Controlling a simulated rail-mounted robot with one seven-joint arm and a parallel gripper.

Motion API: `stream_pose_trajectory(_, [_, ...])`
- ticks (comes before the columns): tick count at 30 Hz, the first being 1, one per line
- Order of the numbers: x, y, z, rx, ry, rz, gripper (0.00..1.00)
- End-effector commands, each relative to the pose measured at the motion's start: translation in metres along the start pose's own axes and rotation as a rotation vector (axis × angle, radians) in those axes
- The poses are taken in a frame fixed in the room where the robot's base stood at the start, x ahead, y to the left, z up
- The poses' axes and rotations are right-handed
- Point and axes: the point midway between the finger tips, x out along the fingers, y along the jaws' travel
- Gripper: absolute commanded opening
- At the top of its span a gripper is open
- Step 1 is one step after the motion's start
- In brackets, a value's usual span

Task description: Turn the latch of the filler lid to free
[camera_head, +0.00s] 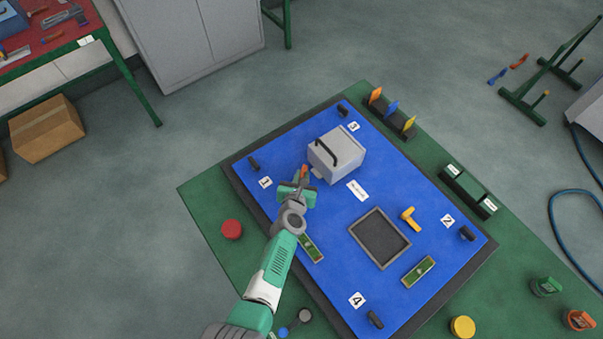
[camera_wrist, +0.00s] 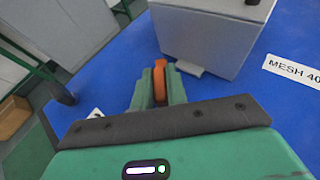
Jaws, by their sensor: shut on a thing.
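The filler lid appears to be the grey box with a black handle (camera_head: 336,157) on the blue panel. Its near side also shows in the wrist view (camera_wrist: 208,38). The orange latch (camera_head: 304,171) stands at the box's near left side, by a small grey tab (camera_wrist: 189,68). My gripper (camera_head: 299,183) reaches in from below and is shut on the latch. In the wrist view the orange latch (camera_wrist: 160,80) shows upright between the two green fingers of my gripper (camera_wrist: 160,88). The fingers hide its lower part.
The blue panel (camera_head: 375,190) carries black corner clamps, a dark framed opening (camera_head: 380,238) and a yellow handle (camera_head: 409,217). A red round cap (camera_head: 231,229) lies left of my arm. A rack with coloured tags (camera_head: 391,112) stands behind the panel.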

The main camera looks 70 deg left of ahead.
Motion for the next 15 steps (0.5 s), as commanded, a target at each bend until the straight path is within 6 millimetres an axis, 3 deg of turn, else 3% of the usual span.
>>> stream_pose_trajectory(15, [0.0016, -0.0015, -0.0024, -0.123, 0.002, 0.297, 0.00])
